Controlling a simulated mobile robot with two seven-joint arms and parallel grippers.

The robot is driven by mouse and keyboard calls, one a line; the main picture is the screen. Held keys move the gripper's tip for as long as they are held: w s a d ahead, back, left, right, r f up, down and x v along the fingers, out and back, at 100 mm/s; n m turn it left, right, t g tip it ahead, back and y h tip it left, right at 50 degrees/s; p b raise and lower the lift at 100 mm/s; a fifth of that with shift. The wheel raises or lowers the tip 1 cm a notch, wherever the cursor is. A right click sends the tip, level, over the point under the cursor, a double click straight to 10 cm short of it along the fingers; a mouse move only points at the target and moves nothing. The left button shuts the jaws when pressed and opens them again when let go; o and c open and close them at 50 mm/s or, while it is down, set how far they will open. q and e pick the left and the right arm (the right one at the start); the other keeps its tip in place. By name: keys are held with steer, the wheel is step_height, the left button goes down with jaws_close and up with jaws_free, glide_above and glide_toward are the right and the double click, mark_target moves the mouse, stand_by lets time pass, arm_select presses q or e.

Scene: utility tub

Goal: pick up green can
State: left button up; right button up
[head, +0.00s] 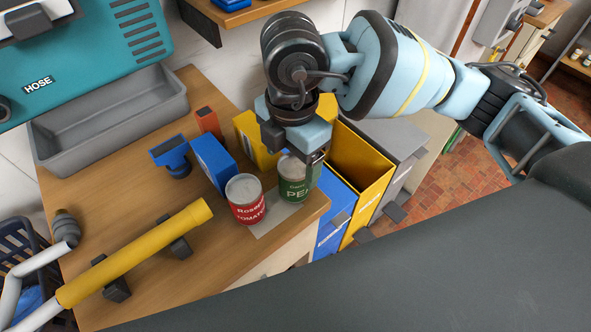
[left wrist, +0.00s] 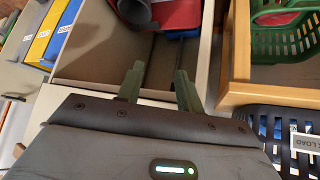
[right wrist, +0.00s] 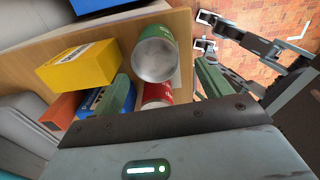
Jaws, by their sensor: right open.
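The green can (head: 294,180) stands upright at the right edge of the wooden counter, labelled with "PE". A red tomato can (head: 246,200) stands just left of it. My right gripper (head: 300,150) is over the green can and hides part of its top. In the right wrist view my right gripper (right wrist: 165,88) is open, with its fingers apart. The green can (right wrist: 156,55) shows just beyond the gap between them, with the red can (right wrist: 157,95) near. In the left wrist view my left gripper (left wrist: 158,82) is open and empty, over an open drawer.
Blue (head: 213,163) and yellow (head: 250,138) boxes stand close behind the cans. A blue brush-like item (head: 171,156) and a yellow tube (head: 140,250) lie further left. A grey tub (head: 110,118) is at the back. Blue, yellow and grey bins stand beyond the counter's right edge.

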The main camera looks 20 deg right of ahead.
steer(key=shift+d, duration=0.2)
steer(key=shift+f, duration=1.15)
steer(key=shift+w+d+f, duration=0.1)
steer(key=shift+w+f, duration=0.1)
steer(key=shift+f, duration=1.25)
steer(key=shift+w+d+f, duration=0.1)
steer(key=shift+w+f, duration=0.1)
steer(key=shift+f, duration=1.25)
steer(key=c, duration=1.1)
steer(key=shift+o, duration=0.2)
steer(key=shift+r, duration=0.15)
